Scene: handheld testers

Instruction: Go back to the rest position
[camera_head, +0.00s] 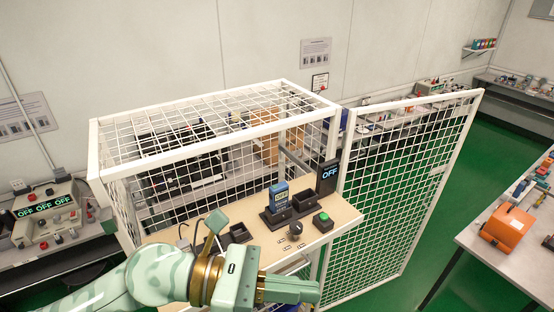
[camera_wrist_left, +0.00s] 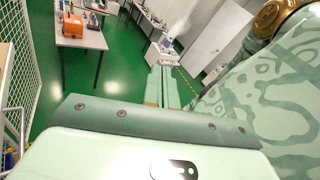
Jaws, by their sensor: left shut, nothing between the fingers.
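My left gripper (camera_head: 291,289) comes in from the lower left of the head view, in front of the near edge of the wooden shelf (camera_head: 318,238). Its fingers are together with nothing between them. In the left wrist view the closed fingers (camera_wrist_left: 168,88) point out over the green floor. On the shelf stand a blue handheld tester (camera_head: 280,196) in a dark holder, a black unit with an OFF display (camera_head: 328,176), a green button (camera_head: 323,217) and a dark knob (camera_head: 295,230). The gripper is apart from these. My right gripper is not in view.
A white mesh cage (camera_head: 215,119) surrounds the shelf, and its mesh door (camera_head: 410,190) stands open to the right. A bench (camera_head: 490,240) with an orange box (camera_head: 507,229) is at the right. A panel reading OFF (camera_head: 46,207) is at the left. Green floor lies between.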

